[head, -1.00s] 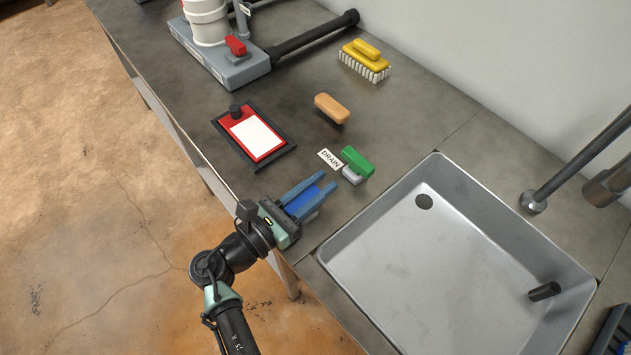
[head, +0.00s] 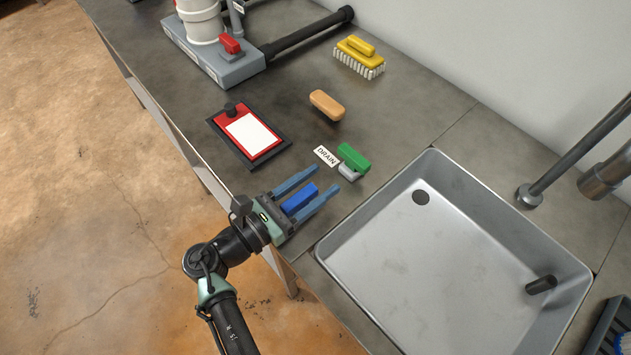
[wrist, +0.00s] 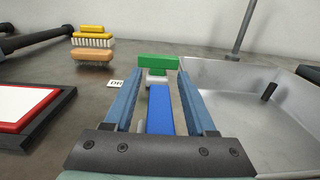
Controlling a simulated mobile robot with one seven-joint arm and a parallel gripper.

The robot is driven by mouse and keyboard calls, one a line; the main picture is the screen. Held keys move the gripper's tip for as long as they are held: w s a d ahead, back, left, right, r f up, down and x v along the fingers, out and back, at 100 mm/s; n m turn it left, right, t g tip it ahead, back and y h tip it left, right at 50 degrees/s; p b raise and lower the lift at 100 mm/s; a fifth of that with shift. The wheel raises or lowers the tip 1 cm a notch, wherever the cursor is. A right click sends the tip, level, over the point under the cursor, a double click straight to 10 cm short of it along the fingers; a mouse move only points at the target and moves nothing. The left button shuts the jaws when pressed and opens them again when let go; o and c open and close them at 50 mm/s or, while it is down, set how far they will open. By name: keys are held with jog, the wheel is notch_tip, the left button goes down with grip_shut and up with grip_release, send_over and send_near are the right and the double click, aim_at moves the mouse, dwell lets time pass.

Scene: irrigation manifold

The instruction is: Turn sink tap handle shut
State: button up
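A blue bar-shaped handle (head: 300,198) stands at the bench's front edge, left of the sink. Its label cannot be read, so I cannot confirm it is the sink tap. My gripper (head: 327,178) is open, with one finger on each side of the blue handle and a gap on both sides. In the wrist view, the blue handle (wrist: 159,110) lies lengthwise between the fingers. A green handle (head: 354,157) on a grey base, beside a "DRAIN" label (head: 326,156), sits just beyond the fingertips.
The steel sink (head: 345,234) is to the right, with a pipe (head: 575,155) behind it. A red handle (head: 229,43) is on the grey manifold at the back.

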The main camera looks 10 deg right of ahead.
aim_at(283, 210)
jog(key=v, duration=1.3)
dwell(0.4)
